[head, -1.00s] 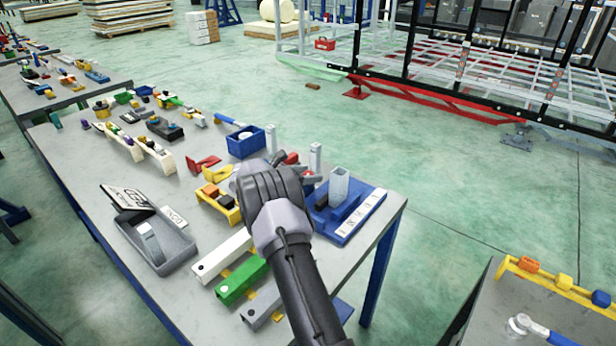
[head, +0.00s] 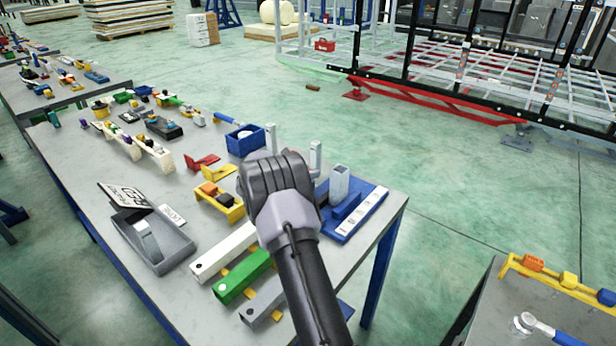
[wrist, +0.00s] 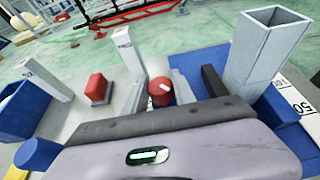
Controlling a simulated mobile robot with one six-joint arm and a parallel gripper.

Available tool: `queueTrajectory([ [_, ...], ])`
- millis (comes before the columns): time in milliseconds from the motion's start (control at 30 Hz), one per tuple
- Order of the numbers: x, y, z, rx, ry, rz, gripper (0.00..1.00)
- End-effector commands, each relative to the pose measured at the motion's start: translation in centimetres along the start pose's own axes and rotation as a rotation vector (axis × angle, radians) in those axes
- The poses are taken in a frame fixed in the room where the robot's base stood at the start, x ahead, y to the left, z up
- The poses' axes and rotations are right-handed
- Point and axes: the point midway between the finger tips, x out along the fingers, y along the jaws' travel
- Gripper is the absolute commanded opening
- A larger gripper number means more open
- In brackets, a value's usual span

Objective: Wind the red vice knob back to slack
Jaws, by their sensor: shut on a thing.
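The red vice knob (wrist: 160,92), with a white mark on its top, shows in the wrist view just beyond my gripper's body. My gripper (wrist: 162,112) is shut on it, though the fingertips are mostly hidden behind the grey housing. In the head view my gripper (head: 278,185) is over the right end of the bench and hides the knob. A blue base (head: 350,222) with a white scale strip lies to its right. An upright grey square tube (head: 339,182) stands there, and it also shows in the wrist view (wrist: 262,55).
Pale upright posts (head: 315,156) stand close behind my gripper. A red block (wrist: 97,88) sits left of the knob. A blue bin (head: 245,142), a yellow holder (head: 219,203) and white and green bars (head: 241,278) crowd the left side. Open floor lies beyond the bench.

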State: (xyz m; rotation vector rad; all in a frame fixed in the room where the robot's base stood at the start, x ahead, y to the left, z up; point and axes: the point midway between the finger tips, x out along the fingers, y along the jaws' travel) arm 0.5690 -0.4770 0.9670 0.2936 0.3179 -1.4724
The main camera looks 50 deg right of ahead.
Motion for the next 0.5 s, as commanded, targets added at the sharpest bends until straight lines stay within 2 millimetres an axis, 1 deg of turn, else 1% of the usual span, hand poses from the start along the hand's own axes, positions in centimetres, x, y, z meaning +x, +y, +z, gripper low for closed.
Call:
queueTrajectory([
  [33, 0.22, -0.08, -0.46, -0.013, -0.002, 0.032, 0.00],
  [200, 0.37, -0.12, -0.79, -0.069, -0.002, 0.169, 0.00],
  [500, 0.23, -0.18, -0.40, -0.166, 0.002, 0.399, 0.00],
])
